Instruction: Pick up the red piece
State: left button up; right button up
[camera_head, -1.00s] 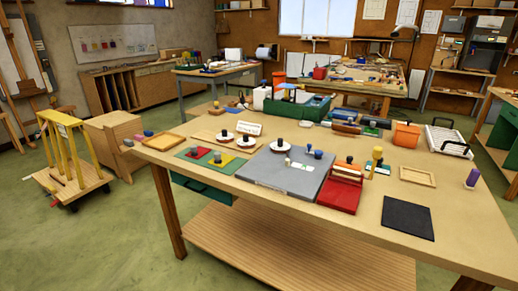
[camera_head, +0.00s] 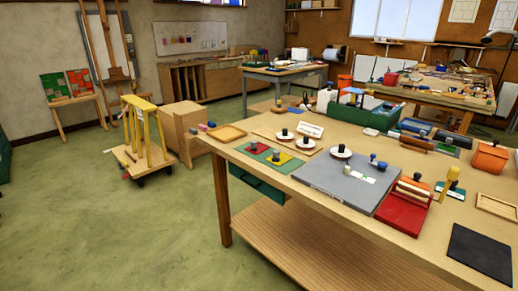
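A green mat (camera_head: 251,149) lies near the left end of the workbench, with small flat coloured pieces on it. A red patch (camera_head: 268,155) shows there beside a yellow piece (camera_head: 287,161), and dark knobs stand on the pieces. It is too small to tell the red piece's exact outline. A larger red tray (camera_head: 402,214) with a pale roller lies at the right of the grey board (camera_head: 335,181). Neither of my grippers is in view.
The wooden workbench (camera_head: 328,217) also carries white discs with black knobs, a green crate (camera_head: 365,114) and a black mat (camera_head: 482,250). A yellow-framed cart (camera_head: 145,150) and a wooden cabinet (camera_head: 184,135) stand left of it. The green floor (camera_head: 100,235) at front left is clear.

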aim_at(255, 148)
jog(key=u, duration=0.55)
jog(key=k, duration=0.65)
jog(key=u, duration=1.15)
jog(key=i, duration=1.95)
jog(key=z, duration=0.35)
